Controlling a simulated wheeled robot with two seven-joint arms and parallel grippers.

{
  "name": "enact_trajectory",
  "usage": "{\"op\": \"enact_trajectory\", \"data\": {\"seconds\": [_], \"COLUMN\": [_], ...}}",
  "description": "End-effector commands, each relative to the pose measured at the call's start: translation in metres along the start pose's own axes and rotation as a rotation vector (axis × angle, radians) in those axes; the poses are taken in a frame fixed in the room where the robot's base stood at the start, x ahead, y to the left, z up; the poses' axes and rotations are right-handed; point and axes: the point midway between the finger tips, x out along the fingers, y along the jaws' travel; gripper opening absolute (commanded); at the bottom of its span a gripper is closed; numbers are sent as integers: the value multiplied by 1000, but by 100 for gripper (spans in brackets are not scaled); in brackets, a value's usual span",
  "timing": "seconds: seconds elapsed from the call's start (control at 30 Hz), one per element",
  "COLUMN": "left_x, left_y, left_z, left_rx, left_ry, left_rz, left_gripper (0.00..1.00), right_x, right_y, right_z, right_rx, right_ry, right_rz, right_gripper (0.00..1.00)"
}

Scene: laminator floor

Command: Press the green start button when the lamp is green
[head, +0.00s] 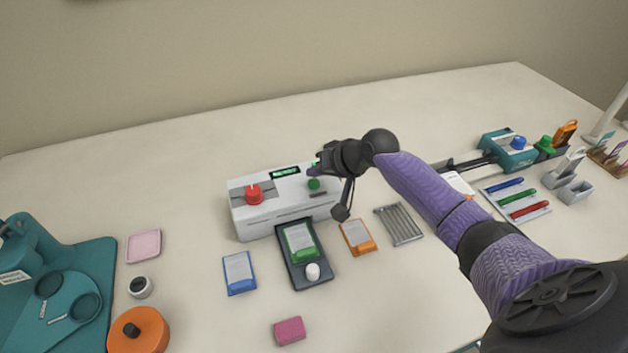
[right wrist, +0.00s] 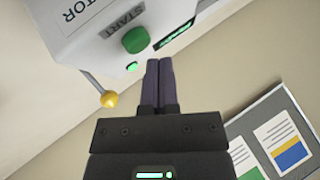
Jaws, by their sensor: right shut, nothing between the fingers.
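The white laminator (head: 275,212) stands mid-table with a red knob (head: 254,194) on its left and the green start button (head: 314,184) on its right. In the right wrist view the round green button (right wrist: 137,39) sits beside a START label (right wrist: 122,20). A small lamp (right wrist: 132,66) near it glows green. My right gripper (head: 322,168) is at the laminator's right end; its shut, empty fingers (right wrist: 160,62) point toward the panel beside the button. The fingertips appear apart from the button; their exact distance is unclear. My left gripper is not in view.
A lit display (head: 285,173) is on the laminator; a yellow-tipped lever (right wrist: 109,99) is close to my fingers. In front lie a dark tray (head: 295,272) with a green card pouch, a blue card (head: 239,273) and an orange card (head: 358,238).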

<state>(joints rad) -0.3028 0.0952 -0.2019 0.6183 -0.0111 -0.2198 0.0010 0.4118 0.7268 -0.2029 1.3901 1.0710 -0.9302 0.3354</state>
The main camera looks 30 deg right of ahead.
Motion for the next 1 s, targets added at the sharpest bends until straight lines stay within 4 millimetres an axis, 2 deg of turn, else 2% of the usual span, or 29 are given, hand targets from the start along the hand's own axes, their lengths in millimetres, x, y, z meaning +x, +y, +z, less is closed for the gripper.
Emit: {"op": "enact_trajectory", "data": {"seconds": [1.0], "left_x": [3], "left_y": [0], "left_z": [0], "left_rx": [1], "left_ry": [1], "left_rz": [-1], "left_gripper": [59], "right_x": [8], "right_y": [6], "right_z": [6], "right_rx": [0], "right_ry": [0], "right_rz": [0], "right_gripper": [0]}}
